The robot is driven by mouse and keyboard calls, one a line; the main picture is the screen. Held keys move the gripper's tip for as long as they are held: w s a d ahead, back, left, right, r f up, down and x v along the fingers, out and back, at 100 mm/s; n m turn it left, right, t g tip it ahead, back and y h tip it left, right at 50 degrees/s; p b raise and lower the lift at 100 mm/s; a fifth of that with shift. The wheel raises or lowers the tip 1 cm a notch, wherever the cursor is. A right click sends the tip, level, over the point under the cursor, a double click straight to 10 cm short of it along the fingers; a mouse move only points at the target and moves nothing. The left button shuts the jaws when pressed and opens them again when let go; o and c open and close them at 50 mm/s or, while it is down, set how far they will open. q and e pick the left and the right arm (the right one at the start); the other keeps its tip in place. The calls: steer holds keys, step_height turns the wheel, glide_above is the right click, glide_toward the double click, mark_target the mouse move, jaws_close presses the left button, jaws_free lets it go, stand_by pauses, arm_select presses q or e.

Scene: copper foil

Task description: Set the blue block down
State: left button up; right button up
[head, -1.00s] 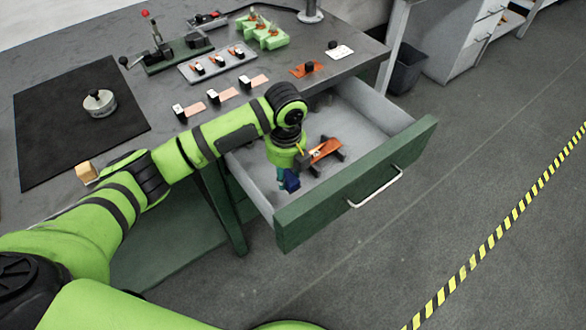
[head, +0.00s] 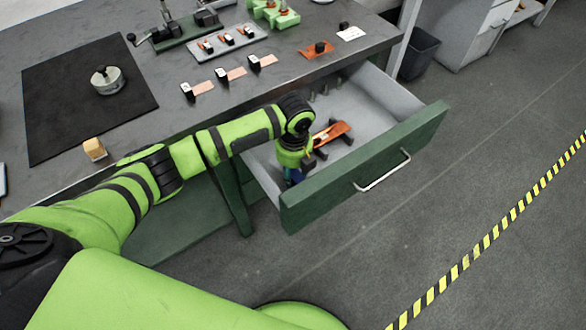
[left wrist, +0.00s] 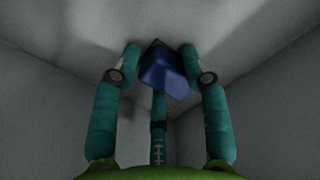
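The blue block (left wrist: 166,76) sits tilted among the teal fingers of my left gripper (left wrist: 160,62) in the left wrist view. It covers the tip of the rear finger, and the two side fingers bend in around it. In the head view the left gripper (head: 294,175) points down inside the open drawer, close behind its green front. Only a little blue shows there, and the front panel hides the lower part. I cannot tell whether the block touches the drawer floor. My right gripper is not in view.
The grey drawer has a green front (head: 365,170) with a white handle (head: 382,172). A copper-coloured piece (head: 332,132) with dark supports lies inside, beside the gripper. The bench carries a black mat (head: 85,120), a round metal weight (head: 107,80) and a tan block (head: 95,149).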

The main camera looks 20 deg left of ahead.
mark_target(294, 172)
arm_select(q)
steer(key=shift+r, duration=0.1)
step_height(294, 172, up, 12)
steer(key=shift+d+r+p, duration=0.15)
steer(key=shift+p, duration=0.2)
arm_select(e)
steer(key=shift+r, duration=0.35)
arm_select(q)
steer(key=shift+s, duration=0.1)
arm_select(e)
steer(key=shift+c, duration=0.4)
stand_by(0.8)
